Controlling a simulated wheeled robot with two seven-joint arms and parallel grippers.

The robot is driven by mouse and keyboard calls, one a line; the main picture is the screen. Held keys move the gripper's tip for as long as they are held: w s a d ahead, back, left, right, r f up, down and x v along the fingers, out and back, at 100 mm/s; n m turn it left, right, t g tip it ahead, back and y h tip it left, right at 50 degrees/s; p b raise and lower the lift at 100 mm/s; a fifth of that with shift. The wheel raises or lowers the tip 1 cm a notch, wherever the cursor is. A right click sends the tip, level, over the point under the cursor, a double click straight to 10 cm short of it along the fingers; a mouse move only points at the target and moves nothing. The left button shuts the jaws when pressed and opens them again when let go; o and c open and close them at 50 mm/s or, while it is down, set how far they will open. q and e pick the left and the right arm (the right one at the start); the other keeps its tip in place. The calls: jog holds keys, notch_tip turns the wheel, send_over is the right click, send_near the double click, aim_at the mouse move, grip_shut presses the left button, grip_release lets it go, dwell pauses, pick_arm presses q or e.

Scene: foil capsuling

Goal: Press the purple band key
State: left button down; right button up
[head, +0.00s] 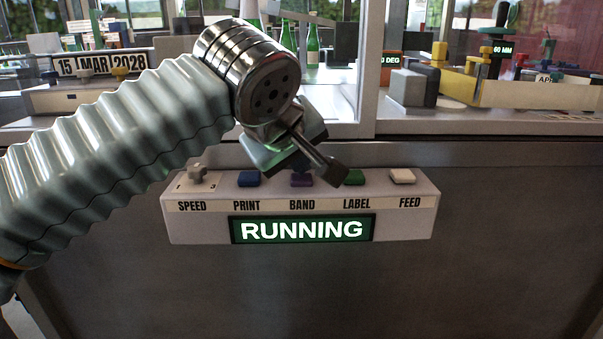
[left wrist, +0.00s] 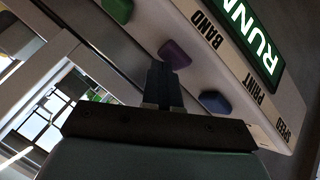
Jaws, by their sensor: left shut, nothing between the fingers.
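The purple band key (head: 301,180) sits on the control box above the word BAND, partly hidden behind my gripper in the head view. It also shows in the left wrist view (left wrist: 174,54), just beyond my fingertips. My left gripper (head: 333,174) is shut and empty, its fingers pointing down and right over the box. In the left wrist view the shut fingers (left wrist: 160,75) end right beside the purple key; I cannot tell whether they touch it. My right gripper is not in view.
The control box (head: 300,218) has a grey speed knob (head: 197,173), a blue print key (head: 248,178), a green label key (head: 354,177) and a white feed key (head: 402,176). Its green display (head: 302,229) reads RUNNING. A glazed machine stands behind.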

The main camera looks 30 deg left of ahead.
aim_at(298, 179)
pick_arm(q)
jog(key=shift+r+p, duration=0.65)
jog(key=shift+r, duration=0.2)
notch_tip(298, 179, up, 5)
jog(key=p, duration=0.4)
dwell(0.6)
